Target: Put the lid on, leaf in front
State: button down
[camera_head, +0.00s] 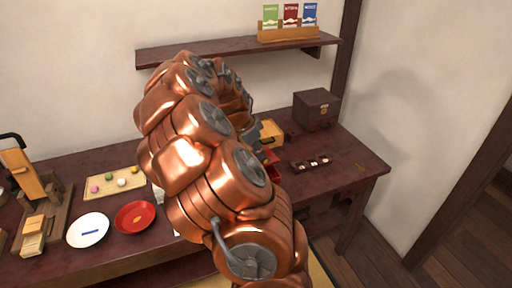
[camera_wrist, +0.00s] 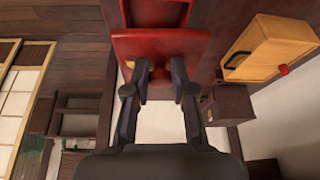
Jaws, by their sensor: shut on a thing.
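My gripper (camera_wrist: 160,78) is shut on a red lid (camera_wrist: 125,45) in the wrist view, its dark fingers closed at the lid's near edge. A red box (camera_wrist: 157,12) shows just beyond the lid, cut off by the top of the picture. I cannot tell whether lid and box touch. In the head view my copper arm hides most of this spot. Only a bit of red (camera_head: 273,160) shows beside the arm, and I cannot tell whether it is box or lid.
A light wooden box (camera_head: 270,132) with a dark handle and a dark chest (camera_head: 316,108) stand behind, near the wall. A dark strip with small pieces (camera_head: 310,163) lies to the right. A red plate (camera_head: 135,217), a white plate (camera_head: 88,230) and a sweets tray (camera_head: 117,181) are left.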

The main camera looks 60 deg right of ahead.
aim_at(258, 160)
jog(key=shift+s+d+m, duration=0.4)
jog(key=shift+s, duration=0.1)
jog(key=shift+f+b, duration=1)
jog(key=shift+f, duration=1.3)
jog(key=shift+w+a+f+b, duration=0.1)
jog(key=shift+f+b, duration=0.25)
jog(key=shift+f, duration=0.45)
jog(key=c, duration=0.9)
grip_release()
jog(key=shift+r, duration=0.1)
jog(key=v, duration=1.2)
jog(key=shift+w, duration=0.15)
